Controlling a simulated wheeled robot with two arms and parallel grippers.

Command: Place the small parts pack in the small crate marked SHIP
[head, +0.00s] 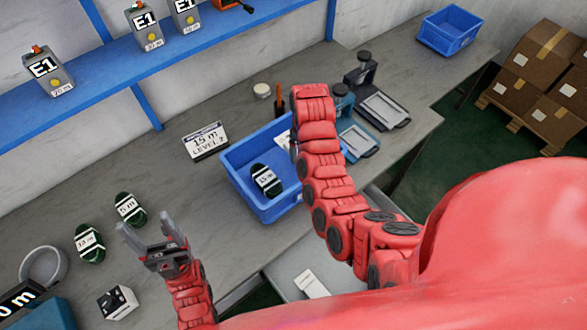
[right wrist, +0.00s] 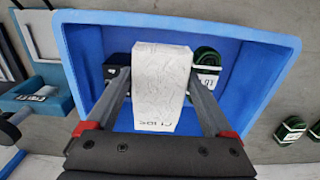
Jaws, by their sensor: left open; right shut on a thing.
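A white pack with faint printing (right wrist: 162,85) is between the fingers of my right gripper (right wrist: 160,95), which is shut on it. The pack is over the inside of a blue crate (right wrist: 90,45); I cannot tell whether it touches the floor. In the head view this crate (head: 238,185) stands on the bench, and a bit of white, likely the pack (head: 284,141), shows beside my right arm, which hides the right gripper. No SHIP mark is readable. My left gripper (head: 147,224) is open and empty above the bench at lower left.
A green coil (head: 266,180) and a dark box (right wrist: 117,78) lie in the crate. Two green coils (head: 130,208) lie to its left. A "15 m LEVEL 2" sign (head: 206,141) stands behind. Another blue crate (head: 450,30) is at the far right. Teal and black devices (head: 358,142) are right of my arm.

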